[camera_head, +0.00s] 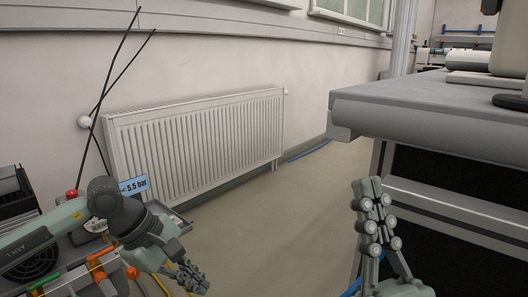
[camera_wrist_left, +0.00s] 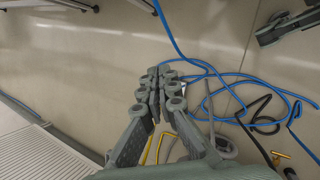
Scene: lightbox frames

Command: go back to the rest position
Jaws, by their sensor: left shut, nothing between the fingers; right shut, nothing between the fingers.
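My left gripper (camera_head: 190,276) is at the lower left of the head view, in front of equipment there, and points down to the right. In the left wrist view its fingers (camera_wrist_left: 160,78) are together with nothing between them, above the floor. My right gripper (camera_head: 371,188) is at the lower right of the head view, pointing up beside the workbench. Its fingers are closed together and empty. I cannot tell from these frames whether it touches the bench.
A grey workbench (camera_head: 430,110) stands at the right, close to my right gripper. A white radiator (camera_head: 200,140) is on the wall. Equipment with a "5.5 bar" label (camera_head: 133,185) is at lower left. Blue hoses (camera_wrist_left: 205,70) lie on the floor. Open floor (camera_head: 270,220) lies between the grippers.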

